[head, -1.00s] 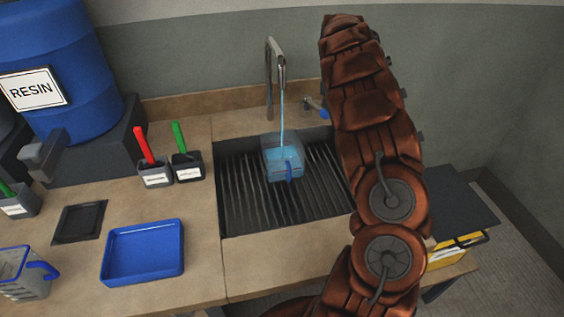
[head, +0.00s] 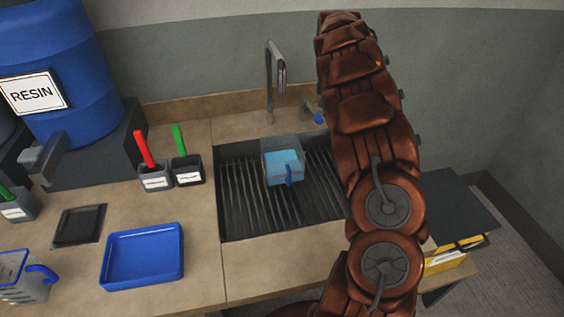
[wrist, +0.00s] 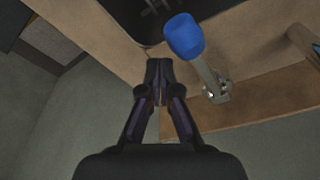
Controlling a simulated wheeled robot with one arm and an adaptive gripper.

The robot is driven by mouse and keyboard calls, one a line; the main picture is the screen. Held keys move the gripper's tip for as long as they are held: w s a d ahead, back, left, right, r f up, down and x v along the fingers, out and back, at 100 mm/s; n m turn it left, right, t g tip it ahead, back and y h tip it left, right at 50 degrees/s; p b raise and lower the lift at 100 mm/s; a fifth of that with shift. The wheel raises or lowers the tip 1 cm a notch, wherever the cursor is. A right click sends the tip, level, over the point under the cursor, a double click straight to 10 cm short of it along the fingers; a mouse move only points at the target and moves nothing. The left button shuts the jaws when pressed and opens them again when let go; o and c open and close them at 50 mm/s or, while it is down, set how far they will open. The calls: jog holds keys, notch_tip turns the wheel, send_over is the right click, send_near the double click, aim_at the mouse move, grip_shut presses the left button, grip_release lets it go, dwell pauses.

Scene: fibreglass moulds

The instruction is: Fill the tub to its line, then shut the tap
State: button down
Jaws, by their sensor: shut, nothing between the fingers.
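The clear tub (head: 283,160) stands on the ribbed sink grate, under the spout of the tap (head: 272,80). It holds blue-tinted water, and a blue handle shows at its front. I cannot make out its line at this size. No stream runs from the spout. The tap's lever with its blue knob (head: 318,118) is beside my arm in the head view; the knob is large in the wrist view (wrist: 184,37). My gripper (wrist: 158,68) is shut and empty, just left of and below the knob in the wrist view. In the head view my arm hides the gripper.
A blue tray (head: 143,256) and a dark flat pad (head: 78,226) lie on the bench at left. Holders with a red-handled tool (head: 145,148) and a green-handled tool (head: 180,140) stand left of the sink (head: 235,205). A blue resin drum (head: 65,75) stands behind.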

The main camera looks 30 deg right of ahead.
notch_tip(320, 180, up, 6)
jog(key=d+p, duration=0.1)
jog(key=p, duration=0.1)
jog(key=shift+s+d, duration=0.25)
dwell(0.9)
